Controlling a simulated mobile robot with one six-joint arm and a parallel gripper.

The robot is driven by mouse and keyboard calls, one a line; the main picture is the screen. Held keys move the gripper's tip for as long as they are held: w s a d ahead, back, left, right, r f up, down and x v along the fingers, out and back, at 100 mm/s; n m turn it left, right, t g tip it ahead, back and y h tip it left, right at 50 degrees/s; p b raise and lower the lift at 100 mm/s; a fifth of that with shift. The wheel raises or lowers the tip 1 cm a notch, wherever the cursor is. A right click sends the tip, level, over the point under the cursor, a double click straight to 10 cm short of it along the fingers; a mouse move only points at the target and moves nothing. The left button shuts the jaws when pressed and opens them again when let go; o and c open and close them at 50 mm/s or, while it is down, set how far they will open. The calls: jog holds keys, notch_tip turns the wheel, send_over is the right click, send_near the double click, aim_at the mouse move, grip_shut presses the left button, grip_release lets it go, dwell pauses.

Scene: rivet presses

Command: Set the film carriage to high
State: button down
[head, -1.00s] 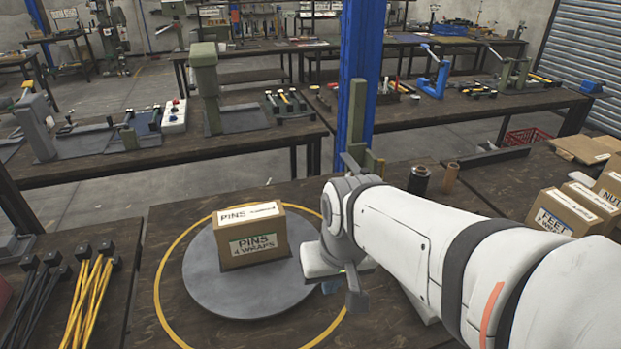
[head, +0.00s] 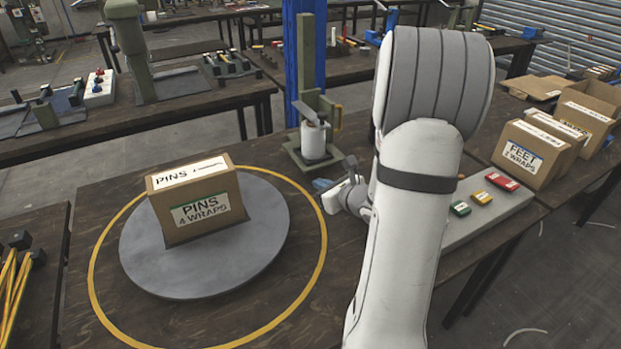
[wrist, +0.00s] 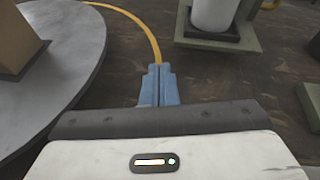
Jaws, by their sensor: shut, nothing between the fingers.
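The film carriage (head: 314,143) holds a white roll on a green base with a green upright mast, just behind the turntable in the head view. Its base and the bottom of the roll (wrist: 213,14) also show at the top of the wrist view. My gripper (head: 322,184) is low in front of the carriage, apart from it. In the wrist view its blue fingers (wrist: 160,84) are together and empty, over the dark table near the yellow ring. The carriage's upper part is out of the wrist view.
A box of pins (head: 196,201) stands on the round grey turntable (head: 160,273) inside a yellow floor ring (head: 101,247). A grey panel (head: 500,213) with green, yellow and red buttons lies right of my arm. Several cartons (head: 531,152) stand behind it.

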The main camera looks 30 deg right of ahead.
aim_at(320, 126)
jog(key=d+m, duration=0.1)
jog(key=d+f+h, duration=0.1)
jog(key=d+f+m+h, duration=0.1)
jog(key=d, duration=0.1)
jog(key=shift+m, duration=0.3)
jog(key=x, duration=1)
jog(key=shift+w+r+b, duration=0.1)
jog(key=shift+r+b, duration=0.05)
jog(key=shift+b, duration=0.25)
notch_tip(320, 126, up, 8)
jog(key=p, duration=0.2)
jog(key=shift+p, duration=0.35)
